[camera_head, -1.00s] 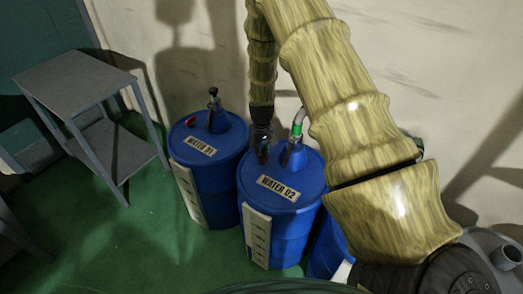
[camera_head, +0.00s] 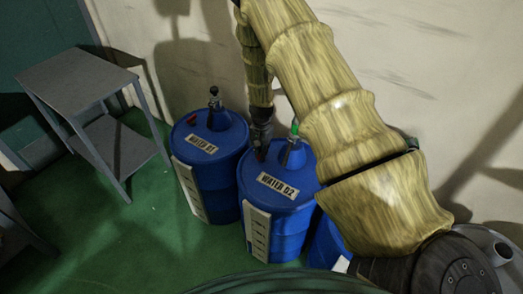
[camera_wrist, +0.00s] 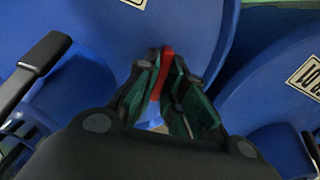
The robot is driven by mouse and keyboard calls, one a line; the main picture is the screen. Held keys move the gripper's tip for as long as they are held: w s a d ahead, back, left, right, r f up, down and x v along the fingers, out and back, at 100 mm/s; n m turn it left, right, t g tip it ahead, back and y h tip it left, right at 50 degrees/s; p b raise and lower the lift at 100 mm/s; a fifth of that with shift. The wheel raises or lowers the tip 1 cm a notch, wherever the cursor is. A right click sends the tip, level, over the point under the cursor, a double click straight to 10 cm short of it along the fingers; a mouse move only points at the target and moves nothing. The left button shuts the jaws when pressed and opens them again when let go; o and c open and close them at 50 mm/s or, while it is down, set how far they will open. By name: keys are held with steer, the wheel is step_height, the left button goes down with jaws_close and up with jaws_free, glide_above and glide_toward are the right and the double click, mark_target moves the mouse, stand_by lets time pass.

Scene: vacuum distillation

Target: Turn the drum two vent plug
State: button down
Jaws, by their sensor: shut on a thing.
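The blue drum two (camera_head: 290,228), labelled WATER 02, stands upright on the floor. Its vent plug is a small red piece on the drum top; in the wrist view the red plug (camera_wrist: 163,72) stands between my fingers. My gripper (camera_head: 261,152) reaches down onto the drum top, left of the pump fitting. In the wrist view my gripper (camera_wrist: 165,66) is shut on the red plug, with dark green pads on either side. The plug's lower part and its seat are partly hidden by the fingers.
A blue drum labelled WATER 01 (camera_head: 215,180) stands just left, with a pump fitting on top. The fitting on drum two (camera_head: 293,152) is close to my gripper. Another blue drum (camera_head: 326,246) is partly hidden at right. A grey shelf table (camera_head: 80,83) stands at left.

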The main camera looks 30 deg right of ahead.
steer(key=shift+m, duration=0.5)
steer(key=c, duration=1.5)
jaws_free()
step_height(320, 180, up, 12)
